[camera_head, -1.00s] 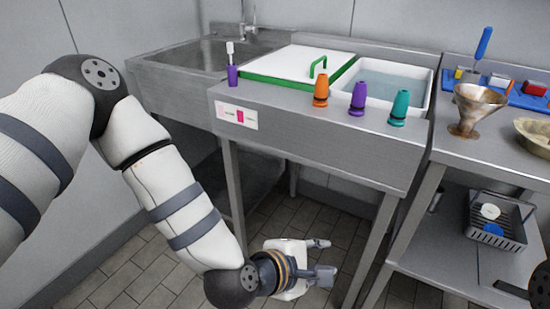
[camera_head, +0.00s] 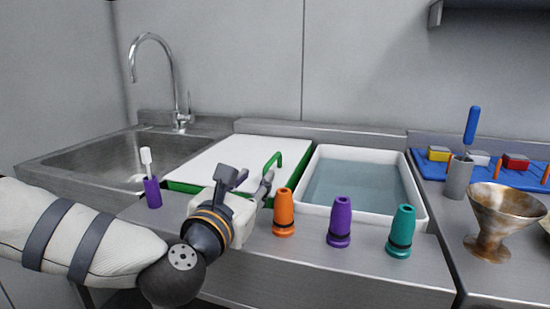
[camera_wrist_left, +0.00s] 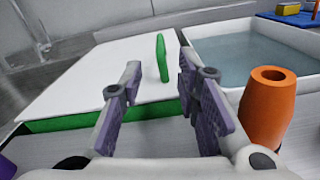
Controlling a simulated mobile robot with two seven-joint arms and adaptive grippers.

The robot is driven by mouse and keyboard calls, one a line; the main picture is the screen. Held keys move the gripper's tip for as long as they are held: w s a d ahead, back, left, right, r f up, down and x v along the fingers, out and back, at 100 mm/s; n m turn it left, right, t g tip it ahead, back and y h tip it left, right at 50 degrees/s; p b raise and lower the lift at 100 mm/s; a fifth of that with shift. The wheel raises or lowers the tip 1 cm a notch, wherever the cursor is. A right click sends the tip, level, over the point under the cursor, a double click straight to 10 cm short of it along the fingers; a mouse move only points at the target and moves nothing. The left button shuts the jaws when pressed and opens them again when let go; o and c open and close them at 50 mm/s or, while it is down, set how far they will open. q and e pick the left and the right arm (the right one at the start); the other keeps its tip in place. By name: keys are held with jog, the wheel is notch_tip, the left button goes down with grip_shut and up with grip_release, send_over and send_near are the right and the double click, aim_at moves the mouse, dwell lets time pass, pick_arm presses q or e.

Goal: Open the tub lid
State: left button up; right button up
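The tub lid (camera_head: 238,159) is a white flat panel with a green edge and a green upright handle (camera_head: 274,161) near its right side. It lies beside the open, water-filled part of the tub (camera_head: 362,182). My left gripper (camera_head: 252,182) is at the counter's front, in front of the lid and left of the orange cone. In the left wrist view its two fingers (camera_wrist_left: 158,106) are apart with nothing between them, and the handle (camera_wrist_left: 162,58) stands beyond them, untouched. The lid (camera_wrist_left: 110,70) fills the middle there. My right gripper is not in view.
Orange (camera_head: 284,212), purple (camera_head: 339,221) and teal (camera_head: 400,231) cones stand along the front ledge. A purple holder with a white-headed brush (camera_head: 152,190) stands left.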

pick_arm(q)
send_near(279, 152)
jog(key=x, duration=0.5)
jog(key=shift+w+f, duration=0.2)
grip_shut()
jog(key=shift+a, duration=0.1)
